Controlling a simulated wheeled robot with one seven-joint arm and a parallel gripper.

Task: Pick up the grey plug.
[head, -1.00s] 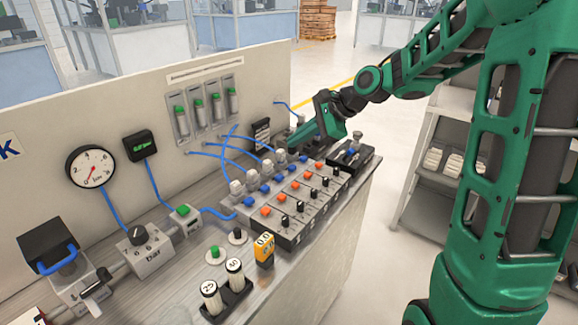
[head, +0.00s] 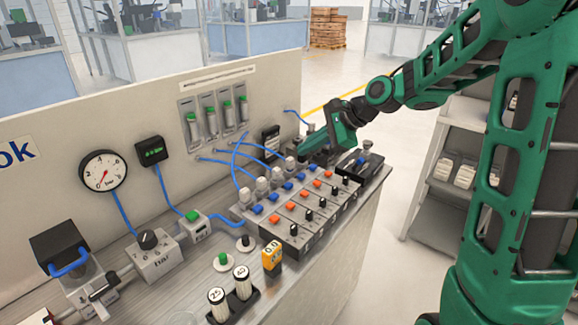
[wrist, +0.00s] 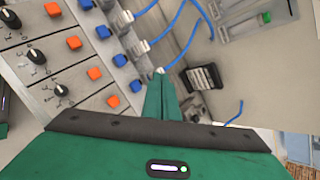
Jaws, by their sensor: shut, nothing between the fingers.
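A small grey knob-like piece (head: 366,146) stands at the black block (head: 347,166) on the right end of the bench; it may be the grey plug, but it is too small to be sure. My gripper (head: 306,157) is shut and empty, low over the far end of the valve row, left of that block and apart from the grey piece. In the wrist view the closed green fingers (wrist: 162,98) point at the row's end, by a blue hose. A grey fitting (wrist: 192,108) is partly hidden behind them.
The valve row (head: 300,215) has orange and blue buttons, black knobs and several hose fittings. Blue hoses (head: 235,160) arch to the back panel (head: 150,110). A shelf (head: 440,200) is beyond the bench, with open floor between.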

